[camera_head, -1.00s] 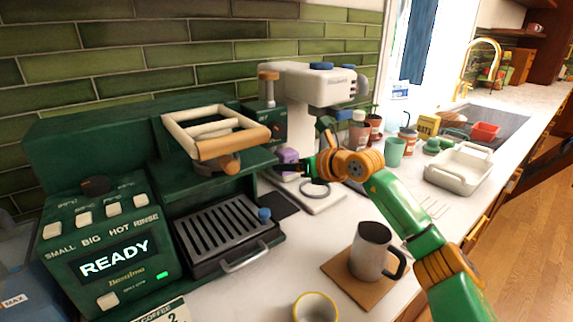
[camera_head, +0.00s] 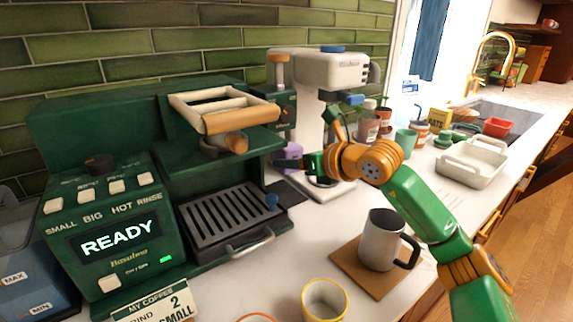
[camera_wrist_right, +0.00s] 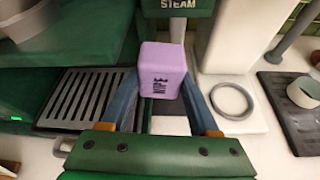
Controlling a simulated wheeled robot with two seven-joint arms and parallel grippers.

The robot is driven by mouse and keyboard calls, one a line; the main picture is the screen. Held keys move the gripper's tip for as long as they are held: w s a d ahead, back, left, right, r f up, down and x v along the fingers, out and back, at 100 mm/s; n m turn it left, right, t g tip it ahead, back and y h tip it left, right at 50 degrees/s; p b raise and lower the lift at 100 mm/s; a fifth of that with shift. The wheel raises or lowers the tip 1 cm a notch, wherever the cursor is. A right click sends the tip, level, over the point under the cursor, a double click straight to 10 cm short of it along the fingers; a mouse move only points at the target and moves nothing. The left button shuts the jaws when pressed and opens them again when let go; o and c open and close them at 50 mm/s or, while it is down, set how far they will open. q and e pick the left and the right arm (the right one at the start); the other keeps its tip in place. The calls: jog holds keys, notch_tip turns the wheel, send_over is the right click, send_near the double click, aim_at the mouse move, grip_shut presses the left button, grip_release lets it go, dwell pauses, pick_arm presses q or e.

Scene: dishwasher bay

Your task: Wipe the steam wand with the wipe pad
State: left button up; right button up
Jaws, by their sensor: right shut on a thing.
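The wipe pad is a purple block with a dark printed mark, and it shows in the right wrist view (camera_wrist_right: 163,72). My right gripper (camera_wrist_right: 160,88) is shut on it, with one blue finger on each side. In the head view the purple pad (camera_head: 292,152) shows beside the right edge of the green coffee machine, with my right gripper (camera_head: 290,163) at it. The steam wand (camera_wrist_right: 178,30) is a grey upright rod under the STEAM label in the wrist view. Its lower part is hidden behind the pad, and I cannot tell whether they touch. My left gripper is not in view.
The green coffee machine (camera_head: 120,215) with its slotted drip tray (camera_head: 225,213) stands left of the gripper. A white grinder (camera_head: 330,70) stands behind. A steel pitcher (camera_head: 378,243) on a brown board and a yellow-rimmed cup (camera_head: 324,300) stand in front.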

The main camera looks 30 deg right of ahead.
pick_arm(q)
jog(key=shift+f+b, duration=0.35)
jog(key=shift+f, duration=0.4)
pick_arm(e)
jog(key=shift+s+d, duration=0.2)
jog(key=shift+s, duration=0.9)
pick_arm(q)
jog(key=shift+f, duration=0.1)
pick_arm(e)
jog(key=s, duration=0.1)
jog(key=b, duration=0.1)
jog(key=s+b, duration=0.1)
jog(key=shift+s+d+f, duration=0.25)
jog(key=shift+s, duration=0.1)
jog(key=shift+s+r, duration=0.15)
jog(key=shift+s, duration=0.05)
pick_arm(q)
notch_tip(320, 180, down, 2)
pick_arm(e)
jog(key=shift+r, duration=0.1)
